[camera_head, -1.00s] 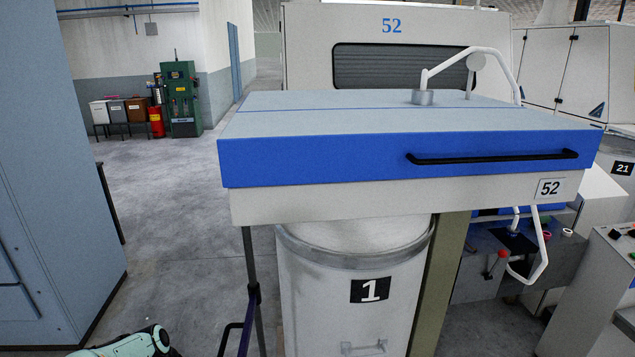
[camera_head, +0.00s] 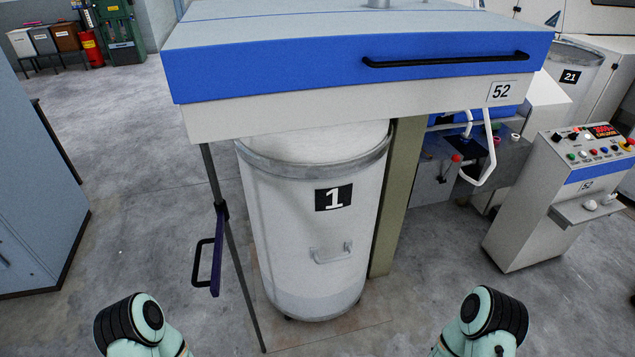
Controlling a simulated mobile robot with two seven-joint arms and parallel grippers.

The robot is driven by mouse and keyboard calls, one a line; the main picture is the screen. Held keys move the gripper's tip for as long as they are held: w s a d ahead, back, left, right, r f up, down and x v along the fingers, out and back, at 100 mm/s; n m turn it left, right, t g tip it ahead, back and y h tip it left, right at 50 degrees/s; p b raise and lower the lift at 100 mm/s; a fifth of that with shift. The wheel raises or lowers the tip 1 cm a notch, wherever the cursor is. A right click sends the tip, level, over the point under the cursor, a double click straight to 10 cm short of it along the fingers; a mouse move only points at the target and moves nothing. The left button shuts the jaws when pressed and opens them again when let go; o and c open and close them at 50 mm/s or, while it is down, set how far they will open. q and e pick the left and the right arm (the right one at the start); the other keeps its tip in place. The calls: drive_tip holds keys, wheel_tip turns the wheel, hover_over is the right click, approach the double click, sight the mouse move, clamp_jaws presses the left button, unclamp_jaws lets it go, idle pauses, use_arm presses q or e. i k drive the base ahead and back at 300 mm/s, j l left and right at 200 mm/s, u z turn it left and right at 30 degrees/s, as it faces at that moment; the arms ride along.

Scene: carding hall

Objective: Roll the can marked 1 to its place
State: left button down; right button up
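The can marked 1 (camera_head: 300,235) is a tall white cylinder with a grey band near its top and a black label. It stands upright under the blue-fronted coiler head of machine 52 (camera_head: 340,70), which hides part of its top. A small handle (camera_head: 331,254) is on its front, and dark casters show at its bottom. Parts of both my arms show at the bottom edge, left and right, apart from the can. Neither gripper's fingers are in view.
A dark bar with a handle (camera_head: 210,255) stands left of the can. An olive post (camera_head: 398,195) is right of it. A control console (camera_head: 565,195) stands at right, a blue cabinet (camera_head: 35,190) at left. Another can marked 21 (camera_head: 572,62) is behind. Floor in front is clear.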

sight(312, 196)
drive_tip(key=i+j, duration=0.55)
drive_tip(key=i+j+z, duration=0.1)
drive_tip(key=i+j, duration=0.5)
drive_tip(key=j, duration=0.2)
